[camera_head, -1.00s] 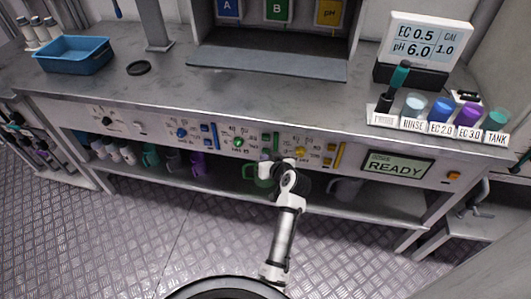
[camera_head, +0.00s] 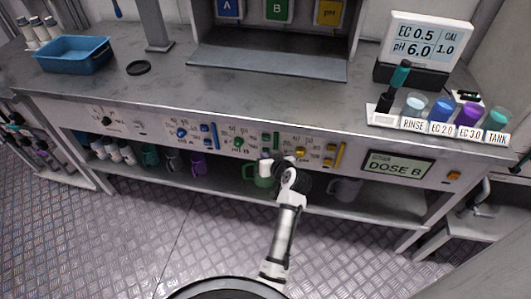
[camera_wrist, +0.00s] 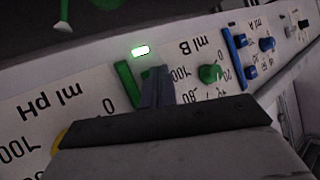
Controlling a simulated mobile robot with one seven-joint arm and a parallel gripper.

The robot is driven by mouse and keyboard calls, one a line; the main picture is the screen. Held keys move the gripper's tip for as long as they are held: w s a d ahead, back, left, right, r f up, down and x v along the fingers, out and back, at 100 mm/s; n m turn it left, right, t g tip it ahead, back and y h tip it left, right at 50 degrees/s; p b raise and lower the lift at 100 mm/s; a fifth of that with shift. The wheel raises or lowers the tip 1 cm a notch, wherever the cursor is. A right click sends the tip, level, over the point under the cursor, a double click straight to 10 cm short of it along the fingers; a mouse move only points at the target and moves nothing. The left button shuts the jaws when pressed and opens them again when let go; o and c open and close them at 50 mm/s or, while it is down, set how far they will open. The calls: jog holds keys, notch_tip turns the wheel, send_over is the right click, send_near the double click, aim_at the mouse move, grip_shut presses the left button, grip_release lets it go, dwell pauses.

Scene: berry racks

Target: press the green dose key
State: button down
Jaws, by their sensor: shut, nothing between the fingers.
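The green dose key (camera_wrist: 126,86) is an upright green bar on the white panel, beside the "ml B" scale. My gripper (camera_wrist: 155,85) is shut and empty, its fingertips at the key and hiding part of it; the picture does not settle whether they touch. The panel display (camera_head: 396,168) reads "DOSE B".
A green knob (camera_wrist: 209,73) sits close beside the key, and blue controls (camera_wrist: 248,50) lie further right in the wrist view. Yellow controls (camera_head: 334,155) lie right of the key in the head view. Mugs stand on the shelf below the panel.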

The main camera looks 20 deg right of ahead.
jog(key=shift+s, duration=0.1)
jog(key=shift+s+a, duration=0.5)
jog(key=shift+s, duration=0.15)
jog(key=s+a, duration=0.1)
jog(key=s, duration=0.1)
jog(key=s+a+p, duration=0.1)
jog(key=s, duration=0.1)
jog(key=shift+a+p, duration=0.3)
jog(key=shift+a, duration=0.1)
dwell(0.6)
